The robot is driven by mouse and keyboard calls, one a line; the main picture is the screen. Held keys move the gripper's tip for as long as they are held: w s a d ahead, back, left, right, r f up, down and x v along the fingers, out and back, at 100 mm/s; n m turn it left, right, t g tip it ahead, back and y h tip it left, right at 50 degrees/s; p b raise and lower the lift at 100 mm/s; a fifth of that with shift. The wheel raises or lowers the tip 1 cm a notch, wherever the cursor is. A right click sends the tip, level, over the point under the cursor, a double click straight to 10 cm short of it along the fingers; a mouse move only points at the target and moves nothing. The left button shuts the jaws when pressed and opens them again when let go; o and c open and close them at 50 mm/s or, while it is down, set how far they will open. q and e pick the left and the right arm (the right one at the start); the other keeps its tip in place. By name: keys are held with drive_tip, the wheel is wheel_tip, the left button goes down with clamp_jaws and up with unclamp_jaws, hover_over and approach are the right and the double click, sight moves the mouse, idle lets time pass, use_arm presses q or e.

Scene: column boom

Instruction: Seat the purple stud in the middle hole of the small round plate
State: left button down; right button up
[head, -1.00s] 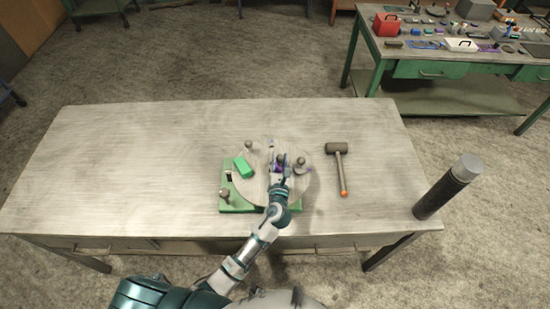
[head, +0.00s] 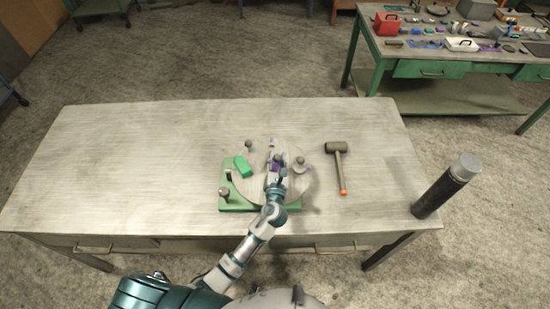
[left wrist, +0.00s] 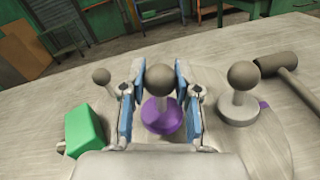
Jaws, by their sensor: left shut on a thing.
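The purple stud (head: 275,168) has a dark ball knob and a wide purple foot. It also shows in the left wrist view (left wrist: 162,118), upright between the blue-lined fingers. My left gripper (head: 277,163) is shut on it over the middle of the small round plate (head: 251,190). The plate is pale grey and lies on a green base (head: 238,208). The middle hole is hidden under the stud and gripper. I cannot tell whether the stud's foot touches the plate. My right gripper is in neither view.
A green block (head: 243,166) lies at the plate's left and a pale knobbed stud (head: 301,167) stands at its right. Other knobs stand behind (head: 248,146) and front left (head: 224,193). A mallet (head: 340,165) lies to the right. The table's left side is clear.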

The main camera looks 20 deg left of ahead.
sight(275, 156)
use_arm(q)
drive_tip(key=shift+d+f, duration=0.15)
drive_tip(key=shift+f, duration=0.35)
drive_tip(key=shift+a+f, duration=0.2)
drive_tip(key=shift+a, duration=0.2)
drive_tip(key=shift+a+f+b, duration=0.4)
drive_tip(key=shift+a+b, duration=0.05)
drive_tip(key=shift+b, duration=0.05)
drive_tip(key=shift+f, duration=0.1)
drive_tip(key=shift+d, duration=0.2)
drive_tip(key=c, duration=1.1)
unclamp_jaws()
drive_tip(key=shift+s+d, duration=0.1)
drive_tip(key=shift+c, duration=0.2)
drive_tip(key=shift+r+p, duration=1.45)
drive_tip(key=shift+p, duration=0.1)
wheel_tip(275, 156, up, 3)
drive_tip(key=p, duration=0.3)
drive_tip(key=shift+f, duration=0.1)
drive_tip(key=shift+r+p, duration=1.05)
drive_tip(key=shift+p, duration=0.3)
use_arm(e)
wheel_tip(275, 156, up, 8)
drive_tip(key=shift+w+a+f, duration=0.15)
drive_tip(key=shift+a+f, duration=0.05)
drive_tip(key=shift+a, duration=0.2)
